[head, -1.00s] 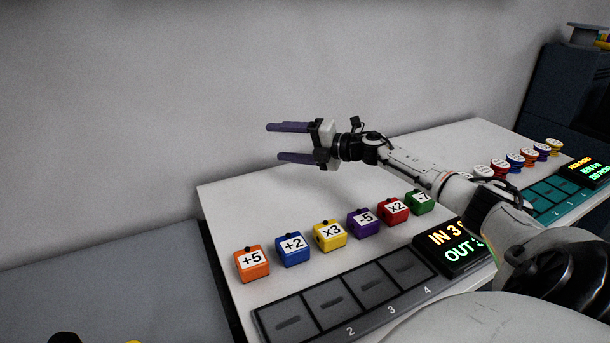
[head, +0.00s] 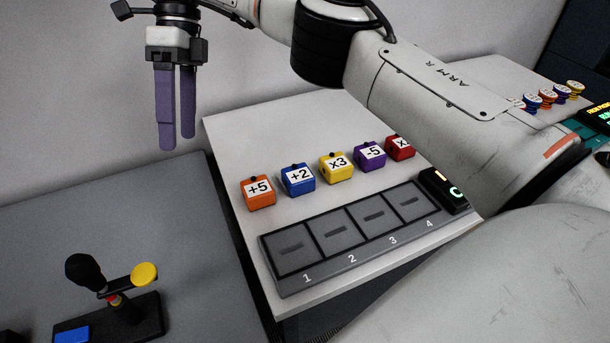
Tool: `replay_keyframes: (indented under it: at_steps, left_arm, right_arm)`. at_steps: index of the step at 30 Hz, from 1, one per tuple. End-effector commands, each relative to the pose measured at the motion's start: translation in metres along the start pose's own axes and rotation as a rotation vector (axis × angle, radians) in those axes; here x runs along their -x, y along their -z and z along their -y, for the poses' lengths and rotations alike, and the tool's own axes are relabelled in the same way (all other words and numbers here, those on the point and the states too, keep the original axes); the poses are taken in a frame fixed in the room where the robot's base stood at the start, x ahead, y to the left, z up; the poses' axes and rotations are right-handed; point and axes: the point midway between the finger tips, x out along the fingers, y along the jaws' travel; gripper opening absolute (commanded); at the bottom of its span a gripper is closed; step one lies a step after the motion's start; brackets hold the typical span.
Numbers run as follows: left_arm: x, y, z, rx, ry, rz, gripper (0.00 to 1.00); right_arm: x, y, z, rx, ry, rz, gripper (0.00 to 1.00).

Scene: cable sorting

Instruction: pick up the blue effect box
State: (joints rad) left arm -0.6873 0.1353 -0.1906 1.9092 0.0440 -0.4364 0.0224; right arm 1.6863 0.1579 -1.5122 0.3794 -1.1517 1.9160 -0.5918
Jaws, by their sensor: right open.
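The blue effect box (head: 298,180) is a small cube labelled +2. It stands on the white table (head: 237,139), between the orange +5 box (head: 258,193) and the yellow x3 box (head: 336,168). My right gripper (head: 182,145) is open and empty, its two purple fingers pointing down. In the picture it is up and to the left of the blue box, apart from it. My left gripper is not in view.
A purple -5 box (head: 370,155) and a red box (head: 400,147) continue the row. A grey slot tray (head: 318,270) with numbered empty slots lies in front. A black stand with a yellow disc (head: 144,274) is on the grey surface at left.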

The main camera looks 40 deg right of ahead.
Motion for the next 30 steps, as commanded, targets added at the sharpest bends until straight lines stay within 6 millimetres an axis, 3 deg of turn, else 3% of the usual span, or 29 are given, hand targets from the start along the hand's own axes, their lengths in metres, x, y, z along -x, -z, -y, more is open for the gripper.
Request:
replay_keyframes:
  at_steps: [1, 2, 3, 9, 18, 24, 30]
  left_arm:
    - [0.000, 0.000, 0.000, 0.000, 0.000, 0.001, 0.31]
    - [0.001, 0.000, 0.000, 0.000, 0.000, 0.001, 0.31]
    - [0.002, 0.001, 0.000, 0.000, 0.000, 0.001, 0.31]
    - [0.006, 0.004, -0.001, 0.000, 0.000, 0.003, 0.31]
    - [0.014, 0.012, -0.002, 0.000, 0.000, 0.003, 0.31]
    - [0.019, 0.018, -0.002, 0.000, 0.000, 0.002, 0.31]
    - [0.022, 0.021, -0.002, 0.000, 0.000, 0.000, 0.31]
  right_arm:
    - [0.012, 0.001, -0.007, 0.010, 0.038, -0.043, 0.67]
    - [0.009, 0.004, -0.006, 0.008, 0.048, -0.077, 0.67]
    - [-0.007, 0.010, 0.000, -0.001, 0.059, -0.128, 0.67]
    - [-0.050, 0.035, 0.019, -0.019, 0.152, -0.366, 0.67]
    - [-0.097, 0.082, 0.043, -0.002, 0.341, -0.802, 0.67]
    - [-0.106, 0.105, 0.053, 0.050, 0.516, -1.133, 0.67]
    - [-0.104, 0.110, 0.056, 0.089, 0.627, -1.310, 0.67]
